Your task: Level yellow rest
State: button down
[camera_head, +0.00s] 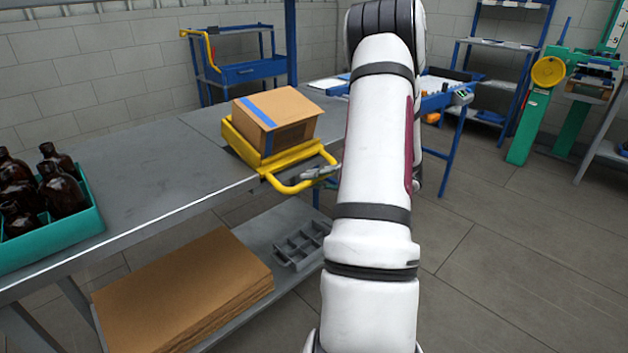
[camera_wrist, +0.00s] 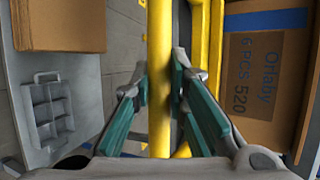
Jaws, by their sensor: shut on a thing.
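The yellow rest (camera_head: 240,145) stands at the right end of the grey bench, with its looped handle (camera_head: 290,187) sticking out past the bench edge. A cardboard box (camera_head: 275,108) with a blue stripe sits on it. The box also shows in the wrist view (camera_wrist: 262,75), with printed lettering. I cannot tell exactly how far the rest is tilted. My gripper (camera_head: 322,172) is at the right side of the handle. In the wrist view my gripper (camera_wrist: 161,80) has its green-padded fingers on both sides of the yellow bar (camera_wrist: 160,40), shut on it.
A teal crate (camera_head: 85,232) of brown bottles (camera_head: 62,190) stands at the bench's left. Flat cardboard sheets (camera_head: 185,290) and a grey divided tray (camera_head: 300,245) lie on the lower shelf. The bench middle (camera_head: 150,175) is clear. Open floor (camera_head: 500,250) lies to the right.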

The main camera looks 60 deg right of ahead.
notch_tip(320, 180, up, 2)
jog(key=shift+s+r+g+p, duration=0.1)
jog(key=shift+g+p, duration=0.5)
jog(key=shift+g, duration=0.2)
jog(key=shift+r+m+b, duration=0.2)
jog(key=shift+m+b, duration=0.1)
jog(key=shift+b, duration=0.2)
jog(key=c, duration=1.6)
grip_release()
jog(key=shift+o, duration=0.2)
jog(key=shift+s, duration=0.1)
jog(key=shift+r, duration=0.1)
jog(key=v, duration=1.2)
jog(key=shift+r, duration=0.1)
